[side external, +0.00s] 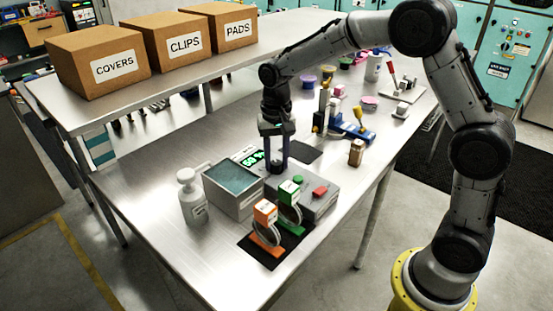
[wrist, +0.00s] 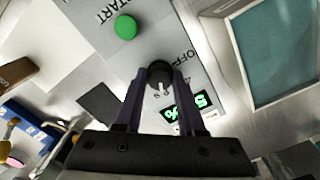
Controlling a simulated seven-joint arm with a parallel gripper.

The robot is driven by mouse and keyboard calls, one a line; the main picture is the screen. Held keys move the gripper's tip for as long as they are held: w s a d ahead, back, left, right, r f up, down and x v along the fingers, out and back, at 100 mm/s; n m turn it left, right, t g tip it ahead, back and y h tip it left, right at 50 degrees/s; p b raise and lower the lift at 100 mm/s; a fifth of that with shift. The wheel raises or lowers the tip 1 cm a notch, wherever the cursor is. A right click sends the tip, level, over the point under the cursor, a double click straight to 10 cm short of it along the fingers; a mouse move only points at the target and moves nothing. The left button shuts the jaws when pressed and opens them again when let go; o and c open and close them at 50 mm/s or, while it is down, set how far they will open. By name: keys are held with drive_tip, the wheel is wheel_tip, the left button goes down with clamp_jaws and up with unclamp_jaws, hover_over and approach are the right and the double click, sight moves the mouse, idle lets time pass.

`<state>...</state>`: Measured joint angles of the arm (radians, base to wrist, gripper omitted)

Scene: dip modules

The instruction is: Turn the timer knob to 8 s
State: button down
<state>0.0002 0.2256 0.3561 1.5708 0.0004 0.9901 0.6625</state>
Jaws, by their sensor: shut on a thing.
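The timer knob (wrist: 160,72) is a small black dial with a white mark on the grey control box (side external: 318,203). In the wrist view, my gripper (wrist: 160,82) has a finger on each side of the knob and is shut on it. The white mark points toward the bottom of that view, toward the display. The word OFF is printed beside the knob. A display (wrist: 184,110) shows green characters that I cannot read surely. In the side view, my gripper (side external: 277,170) points straight down at the box and hides the knob.
A green START button (wrist: 125,27) and a red button (side external: 320,191) are on the box. A water bath (side external: 234,205) adjoins it, with a white bottle (side external: 192,200) beyond. Orange (side external: 265,213) and green (side external: 289,192) tagged rings stand in front. A brown jar (side external: 356,153) stands to the right.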

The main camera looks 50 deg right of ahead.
sight(277, 162)
drive_tip(key=shift+r+m, duration=0.1)
drive_tip(key=shift+m, duration=0.5)
drive_tip(key=c, duration=0.5)
unclamp_jaws()
wheel_tip(277, 162, up, 14)
idle(0.3)
